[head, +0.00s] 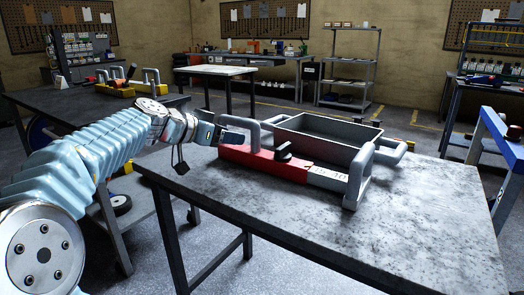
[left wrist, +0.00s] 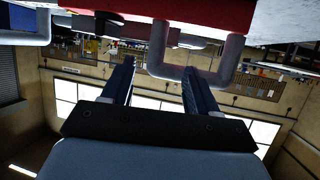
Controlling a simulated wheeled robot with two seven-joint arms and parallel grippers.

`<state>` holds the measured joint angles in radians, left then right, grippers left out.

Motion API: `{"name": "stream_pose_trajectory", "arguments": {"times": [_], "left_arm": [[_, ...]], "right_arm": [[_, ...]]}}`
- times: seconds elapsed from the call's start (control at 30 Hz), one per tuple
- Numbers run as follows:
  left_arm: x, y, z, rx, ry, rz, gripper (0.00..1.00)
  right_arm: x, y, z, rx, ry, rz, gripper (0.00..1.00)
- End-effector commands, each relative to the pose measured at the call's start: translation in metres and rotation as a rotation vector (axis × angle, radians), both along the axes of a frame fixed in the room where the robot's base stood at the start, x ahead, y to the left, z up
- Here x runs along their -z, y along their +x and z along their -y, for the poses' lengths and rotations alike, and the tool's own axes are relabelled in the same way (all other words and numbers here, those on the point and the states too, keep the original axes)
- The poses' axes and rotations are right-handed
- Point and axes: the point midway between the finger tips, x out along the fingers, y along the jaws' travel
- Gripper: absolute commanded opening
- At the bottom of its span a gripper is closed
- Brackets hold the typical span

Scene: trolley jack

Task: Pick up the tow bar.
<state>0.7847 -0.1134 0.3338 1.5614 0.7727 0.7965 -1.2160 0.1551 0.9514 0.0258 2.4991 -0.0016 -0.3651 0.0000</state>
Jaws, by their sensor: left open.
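The red and white bar (head: 262,165), which I take to be the tow bar, lies on the table (head: 400,235). It has a black knob on top and a grey upright handle (head: 255,135) at its left end. Another grey handle (head: 357,180) stands at its right end. My left gripper (head: 236,135) is open beside the left handle. In the left wrist view, the red body is along the top and the grey handle (left wrist: 229,65) hangs beneath it. One handle leg appears between the open fingers (left wrist: 158,68); I cannot tell whether they touch it. My right gripper is not in view.
A grey open tray (head: 325,138) with side handles stands close behind the bar. The table's front and right are clear. A yellow piece with grey handles (head: 122,88) sits on the dark table at left. A blue-topped stand (head: 503,140) is at right.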

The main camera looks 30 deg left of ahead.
Motion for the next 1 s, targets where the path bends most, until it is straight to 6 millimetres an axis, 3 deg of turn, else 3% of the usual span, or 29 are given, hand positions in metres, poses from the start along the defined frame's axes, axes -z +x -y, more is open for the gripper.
{"name": "stream_pose_trajectory", "arguments": {"times": [0.2,0.43,0.63,0.97,1.0], "left_arm": [[0.014,0.037,0.010,0.001,-0.002,-0.003,0.59],[0.021,0.055,0.017,0.001,-0.001,-0.002,0.59],[0.033,0.083,0.028,0.002,-0.001,-0.002,0.59],[0.039,0.091,0.030,0.000,0.001,0.000,0.59],[0.039,0.091,0.030,0.000,0.001,0.000,0.53]], "right_arm": [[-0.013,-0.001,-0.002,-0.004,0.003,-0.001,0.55],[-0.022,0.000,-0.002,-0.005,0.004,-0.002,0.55],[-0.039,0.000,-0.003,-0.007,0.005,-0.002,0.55],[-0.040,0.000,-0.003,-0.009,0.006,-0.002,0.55],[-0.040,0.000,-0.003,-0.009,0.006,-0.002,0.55]]}}
